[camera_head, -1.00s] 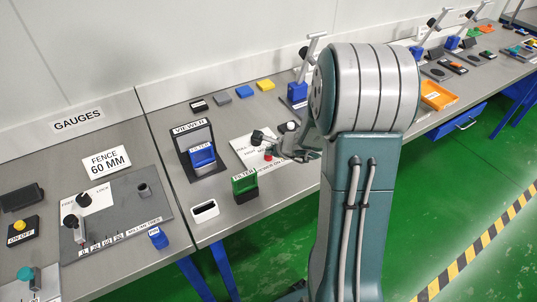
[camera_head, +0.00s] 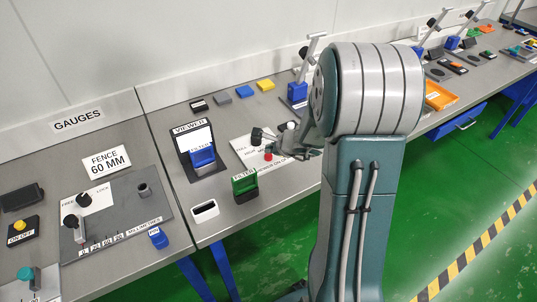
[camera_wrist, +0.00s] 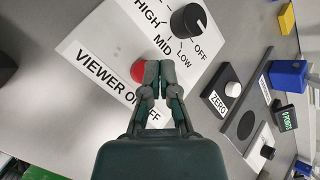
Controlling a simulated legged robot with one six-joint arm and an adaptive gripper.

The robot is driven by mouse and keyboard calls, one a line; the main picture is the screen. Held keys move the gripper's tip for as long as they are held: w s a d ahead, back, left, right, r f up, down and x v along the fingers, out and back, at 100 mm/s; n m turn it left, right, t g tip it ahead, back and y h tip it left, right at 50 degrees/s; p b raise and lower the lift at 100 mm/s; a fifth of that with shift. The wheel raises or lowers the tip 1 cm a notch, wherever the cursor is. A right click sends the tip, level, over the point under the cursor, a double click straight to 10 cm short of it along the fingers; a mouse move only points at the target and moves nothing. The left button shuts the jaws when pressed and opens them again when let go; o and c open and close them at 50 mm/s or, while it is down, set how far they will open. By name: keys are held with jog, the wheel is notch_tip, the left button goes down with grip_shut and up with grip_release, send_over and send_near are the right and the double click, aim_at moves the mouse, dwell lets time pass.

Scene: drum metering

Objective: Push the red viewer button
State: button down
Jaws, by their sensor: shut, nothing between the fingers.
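The red viewer button (camera_wrist: 138,71) sits on a white panel labelled VIEWER ON/OFF in the wrist view. It also shows as a small red spot in the head view (camera_head: 268,157). My gripper (camera_wrist: 159,72) is shut and empty. In the wrist view its fingertips overlap the button's right edge and hide part of it. I cannot tell whether they touch it. A black knob (camera_wrist: 188,20) marked HIGH, MID, LOW and OFF is on the same panel. The viewer (camera_head: 196,138), with a lit white screen, stands left of the panel in the head view.
A blue filter block (camera_head: 203,156) is at the viewer, and a green filter block (camera_head: 245,186) stands nearer the bench's front edge. A ZERO-labelled device (camera_wrist: 222,94) lies right of the panel in the wrist view. My arm hides part of the bench.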

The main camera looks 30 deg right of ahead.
aim_at(270, 156)
jog(key=shift+r, duration=3)
jog(key=s+a+r+n+g+y, duration=0.2)
jog(key=s+a+r+n, duration=0.75)
jog(key=a+n, duration=0.35)
jog(key=s+a+r+n+h, duration=0.1)
jog(key=s+n+h, duration=0.1)
jog(key=s+n, duration=0.3)
jog(key=s+r+n+g+h, duration=0.1)
jog(key=s+r+n+h, duration=0.1)
jog(key=s+n, duration=0.4)
jog(key=s, duration=0.4)
jog(key=shift+s+a, duration=0.3)
jog(key=shift+a, duration=0.1)
